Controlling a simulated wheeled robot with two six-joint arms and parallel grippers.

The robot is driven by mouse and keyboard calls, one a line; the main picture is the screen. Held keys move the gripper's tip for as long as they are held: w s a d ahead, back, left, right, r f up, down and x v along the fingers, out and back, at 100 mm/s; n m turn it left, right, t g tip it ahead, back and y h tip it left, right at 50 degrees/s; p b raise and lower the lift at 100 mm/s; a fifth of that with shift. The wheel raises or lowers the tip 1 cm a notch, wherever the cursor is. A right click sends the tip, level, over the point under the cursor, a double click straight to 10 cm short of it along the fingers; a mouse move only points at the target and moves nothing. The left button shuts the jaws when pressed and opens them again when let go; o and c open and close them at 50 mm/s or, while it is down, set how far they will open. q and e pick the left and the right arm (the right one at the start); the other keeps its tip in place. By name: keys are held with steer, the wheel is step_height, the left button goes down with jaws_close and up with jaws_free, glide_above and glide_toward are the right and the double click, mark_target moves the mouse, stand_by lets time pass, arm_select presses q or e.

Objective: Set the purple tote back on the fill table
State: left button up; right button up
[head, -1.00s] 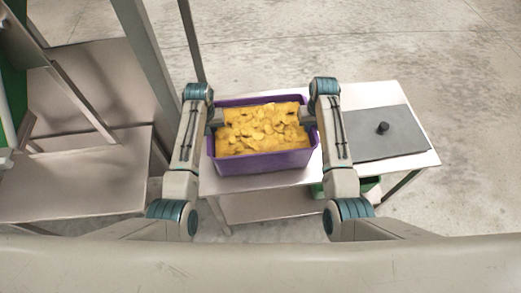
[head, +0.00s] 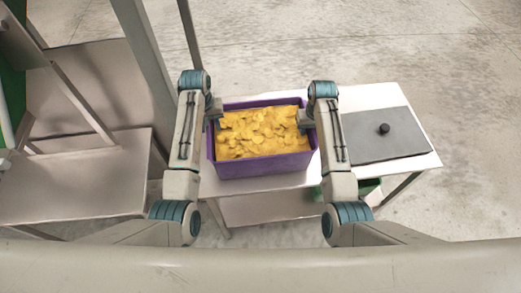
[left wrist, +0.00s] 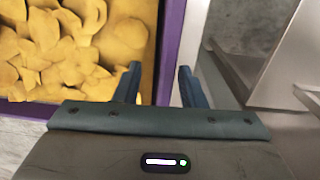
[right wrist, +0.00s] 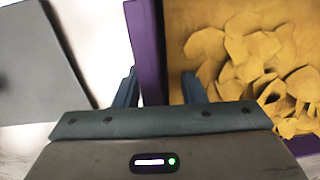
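The purple tote (head: 262,166), filled with yellow chip-like pieces, sits upright on the left part of the white-topped table (head: 368,97). My left gripper (head: 214,108) is at the tote's left wall. In the left wrist view its fingers (left wrist: 158,84) are spread, with the purple wall (left wrist: 172,45) between them and a gap showing. My right gripper (head: 304,118) is at the right wall. In the right wrist view its fingers (right wrist: 160,86) are also spread, on either side of the purple wall (right wrist: 147,45). The tote's underside is hidden.
A green bin (head: 366,186) shows under the table. A metal stand (head: 80,175) and posts (head: 150,50) are at left. The floor behind is clear.

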arm_select(q)
step_height(320, 180, up, 5)
steer(key=shift+r, duration=0.2)
steer(key=shift+a+r, duration=0.1)
steer(key=shift+r, duration=0.05)
arm_select(e)
steer(key=shift+r, duration=0.1)
steer(key=r, duration=1.1)
steer(key=shift+d+r, duration=0.25)
steer(key=shift+r, duration=0.15)
steer(key=shift+f, duration=0.1)
